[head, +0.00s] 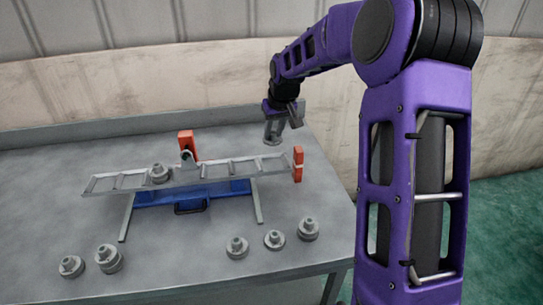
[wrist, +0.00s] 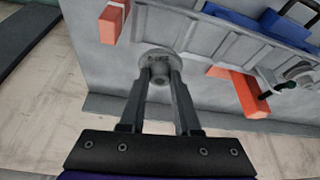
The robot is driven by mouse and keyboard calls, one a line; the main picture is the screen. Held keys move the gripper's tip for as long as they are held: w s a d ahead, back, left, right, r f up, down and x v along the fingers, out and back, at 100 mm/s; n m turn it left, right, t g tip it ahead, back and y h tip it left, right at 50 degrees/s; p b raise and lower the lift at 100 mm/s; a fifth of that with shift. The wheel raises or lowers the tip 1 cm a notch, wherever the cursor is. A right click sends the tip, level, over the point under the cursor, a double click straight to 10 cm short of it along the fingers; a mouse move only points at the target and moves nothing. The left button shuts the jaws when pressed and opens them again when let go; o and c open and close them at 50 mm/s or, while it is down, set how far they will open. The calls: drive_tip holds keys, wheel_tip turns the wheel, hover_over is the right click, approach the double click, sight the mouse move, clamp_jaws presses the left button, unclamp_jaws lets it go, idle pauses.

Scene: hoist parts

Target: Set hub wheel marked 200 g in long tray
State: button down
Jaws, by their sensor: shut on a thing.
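My gripper (head: 273,137) is at the back right of the table, beyond the right end of the long tray. In the wrist view my gripper (wrist: 160,80) is shut on the hub of a grey hub wheel (wrist: 154,54). A marking shows on its face but is too small to read. The long tray (head: 216,171) is a grey, ladder-like beam with several compartments, slightly tilted, its right end higher. It also shows in the wrist view (wrist: 230,42). Another hub wheel (head: 160,174) sits in the tray left of its middle.
A blue base (head: 225,189) with grey legs stands under the tray. Orange blocks stand behind it (head: 188,145) and at its right end (head: 298,164). Several hub wheels stand along the table front, including one at left (head: 109,259) and one at right (head: 308,229).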

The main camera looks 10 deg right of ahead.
wheel_tip(320, 180, down, 8)
drive_tip(key=shift+s+f+b, duration=0.1)
drive_tip(key=shift+f+b, duration=0.15)
drive_tip(key=shift+b, duration=0.05)
drive_tip(key=shift+f, duration=0.1)
drive_tip(key=c, duration=0.6)
unclamp_jaws()
drive_tip(key=shift+r, duration=0.45)
drive_tip(key=p+v, duration=0.1)
drive_tip(key=v, duration=1)
drive_tip(key=shift+s+r, duration=0.15)
